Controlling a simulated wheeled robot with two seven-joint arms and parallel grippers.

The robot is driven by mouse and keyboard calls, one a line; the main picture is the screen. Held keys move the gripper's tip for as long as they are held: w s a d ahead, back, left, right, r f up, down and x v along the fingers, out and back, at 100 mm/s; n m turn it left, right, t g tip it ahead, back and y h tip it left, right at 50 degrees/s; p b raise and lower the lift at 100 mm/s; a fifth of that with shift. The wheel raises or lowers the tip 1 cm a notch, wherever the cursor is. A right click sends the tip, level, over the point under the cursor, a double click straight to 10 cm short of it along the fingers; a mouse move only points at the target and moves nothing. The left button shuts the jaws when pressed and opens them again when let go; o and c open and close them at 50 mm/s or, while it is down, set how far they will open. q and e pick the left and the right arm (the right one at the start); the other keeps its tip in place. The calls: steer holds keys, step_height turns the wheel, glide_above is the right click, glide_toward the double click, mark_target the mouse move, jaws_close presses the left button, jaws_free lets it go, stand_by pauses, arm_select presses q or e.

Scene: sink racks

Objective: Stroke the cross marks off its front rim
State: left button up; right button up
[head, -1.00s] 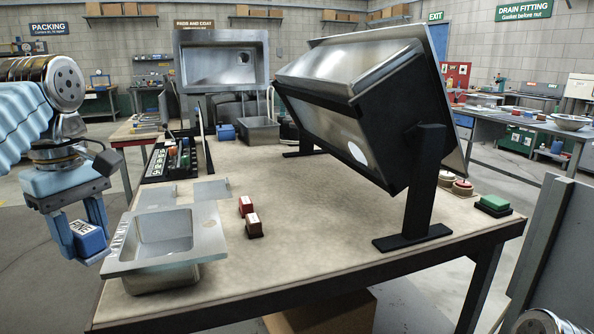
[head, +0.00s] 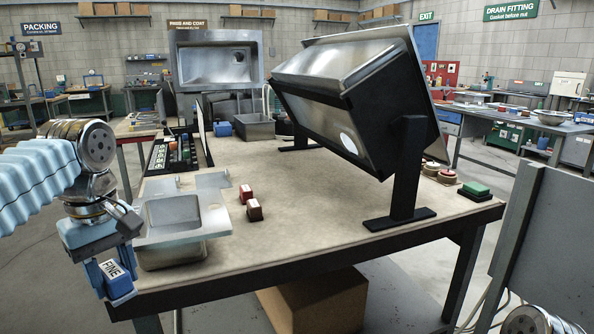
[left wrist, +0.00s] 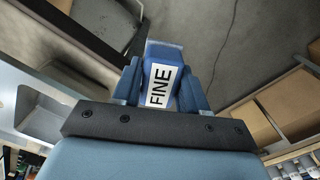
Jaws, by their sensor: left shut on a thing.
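A small steel sink (head: 212,222) sits on the near left corner of the table. My left gripper (head: 117,284) is shut on a blue block marked FINE (head: 115,271), in front of the sink's near left corner. The block also shows between the fingers in the left wrist view (left wrist: 160,82). In that view a pale sink edge shows at the left, apart from the block. My gripper and arm cover part of the sink's near left rim, and I cannot make out cross marks there. My right gripper is not in view.
Two small red-brown blocks (head: 250,200) stand right of the sink. A large tilted sink on a black stand (head: 400,215) fills the table's right half. A black rack of tools (head: 178,155) is behind the small sink. The table's middle (head: 310,205) is clear.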

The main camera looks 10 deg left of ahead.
arm_select(q)
steer(key=w+d+f+m, duration=0.3)
steer(key=d+f+m, duration=0.1)
steer(key=f, duration=0.8)
steer(key=w+d+f+m, duration=0.3)
steer(key=d+f+m, duration=0.1)
steer(key=f, duration=0.9)
steer(key=w+d+f+m, duration=0.2)
steer(key=d+f+m, duration=0.2)
steer(key=f, duration=0.8)
steer(key=shift+w+d+f, duration=0.3)
steer(key=shift+w+d, duration=0.1)
steer(key=shift+d, duration=0.65)
steer(key=shift+r, duration=0.1)
